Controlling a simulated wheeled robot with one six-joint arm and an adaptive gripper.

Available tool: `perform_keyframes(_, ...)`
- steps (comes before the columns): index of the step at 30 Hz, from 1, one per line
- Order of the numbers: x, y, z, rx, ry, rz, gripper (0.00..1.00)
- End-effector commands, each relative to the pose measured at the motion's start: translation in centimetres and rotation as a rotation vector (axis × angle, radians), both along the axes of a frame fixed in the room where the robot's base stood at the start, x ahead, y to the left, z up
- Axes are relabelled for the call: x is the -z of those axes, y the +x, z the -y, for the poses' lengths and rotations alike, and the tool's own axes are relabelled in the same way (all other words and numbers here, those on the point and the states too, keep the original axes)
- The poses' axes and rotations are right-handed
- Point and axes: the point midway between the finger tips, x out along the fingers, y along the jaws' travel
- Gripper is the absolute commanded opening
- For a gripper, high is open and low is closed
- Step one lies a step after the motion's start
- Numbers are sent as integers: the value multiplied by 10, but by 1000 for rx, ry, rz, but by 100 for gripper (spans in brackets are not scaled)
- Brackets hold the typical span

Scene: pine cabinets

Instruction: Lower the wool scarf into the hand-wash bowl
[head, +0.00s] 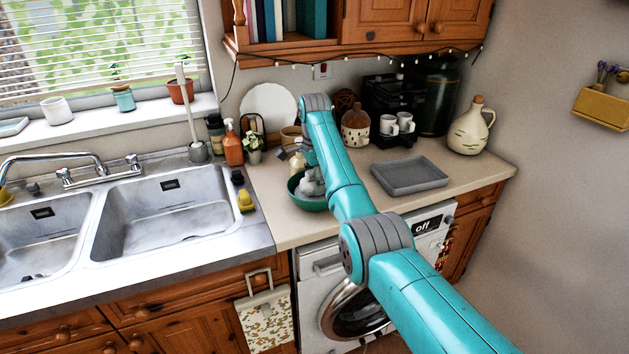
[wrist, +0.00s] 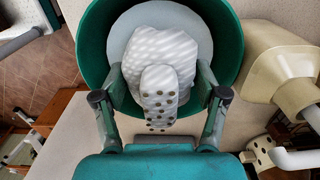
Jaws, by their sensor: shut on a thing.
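The wool scarf (wrist: 160,55) is a pale grey-white folded bundle with a hanging end marked by brown dots. In the wrist view it lies between the two fingers of my gripper (wrist: 160,95), which is shut on it. The hand-wash bowl (wrist: 232,45) is green, with a pale blue round surface inside, and appears behind the scarf. In the head view the bowl (head: 308,204) stands on the counter beside the sink, and the grey scarf (head: 312,184) shows at its opening. My arm partly covers the bowl there. I cannot tell whether the scarf touches the bowl's inside.
A grey tray (head: 409,176) lies right of my arm. Mugs (head: 397,124), a brown jar (head: 355,128) and a cream jug (head: 472,127) stand behind. The sink (head: 175,208) is empty.

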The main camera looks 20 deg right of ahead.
Motion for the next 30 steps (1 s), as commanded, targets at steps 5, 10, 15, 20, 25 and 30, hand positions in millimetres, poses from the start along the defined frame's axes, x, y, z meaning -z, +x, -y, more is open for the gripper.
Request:
perform_keyframes(5,2,0,0,0,0,0,35)
perform_keyframes(10,4,0,0,0,0,0,35)
perform_keyframes(15,7,0,0,0,0,0,35)
perform_keyframes(20,9,0,0,0,0,0,35)
perform_keyframes(25,11,0,0,0,0,1,35)
perform_keyframes(30,13,0,0,0,0,1,35)
